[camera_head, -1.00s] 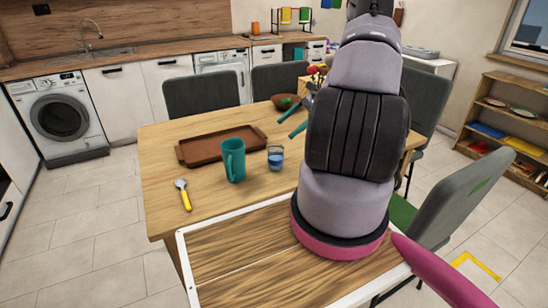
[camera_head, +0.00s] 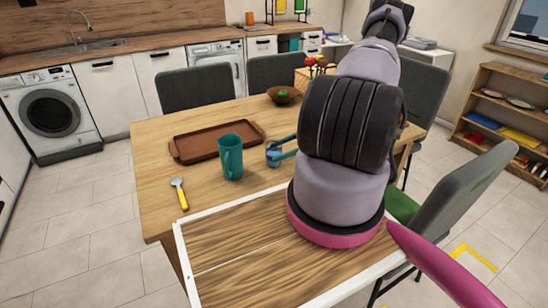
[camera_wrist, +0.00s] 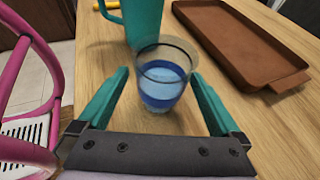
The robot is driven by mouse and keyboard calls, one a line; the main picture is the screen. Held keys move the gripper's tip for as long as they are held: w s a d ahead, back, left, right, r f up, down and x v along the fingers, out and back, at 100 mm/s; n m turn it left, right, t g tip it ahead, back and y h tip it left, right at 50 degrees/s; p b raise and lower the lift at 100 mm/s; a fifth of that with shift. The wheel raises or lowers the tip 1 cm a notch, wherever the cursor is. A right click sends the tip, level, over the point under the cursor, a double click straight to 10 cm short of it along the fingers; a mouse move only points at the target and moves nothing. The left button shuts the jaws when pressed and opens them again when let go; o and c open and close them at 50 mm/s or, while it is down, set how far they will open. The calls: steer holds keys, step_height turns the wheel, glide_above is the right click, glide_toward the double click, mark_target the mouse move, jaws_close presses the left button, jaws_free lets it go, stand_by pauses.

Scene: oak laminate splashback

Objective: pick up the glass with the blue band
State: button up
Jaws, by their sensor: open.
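The glass with the blue band (camera_wrist: 162,88) stands upright on the wooden table, clear above and blue lower down. In the wrist view it sits between and just ahead of the two teal fingers of my gripper (camera_wrist: 160,95), which are open with a gap on each side. In the head view the glass (camera_head: 272,154) is partly hidden by the teal fingers (camera_head: 282,148) at its right. The gripper comes in low from the right, and I cannot tell whether a finger touches the glass.
A teal mug (camera_head: 230,157) stands close to the left of the glass. A brown tray (camera_head: 172,152) lies behind the mug. A spoon with a yellow handle (camera_head: 180,193) lies at the left. A bowl (camera_head: 284,95) stands at the back.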

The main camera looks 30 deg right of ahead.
steer(key=x, duration=0.5)
steer(key=shift+w+d, duration=0.1)
steer(key=c, duration=1.5)
jaws_close()
steer(key=shift+r, duration=0.15)
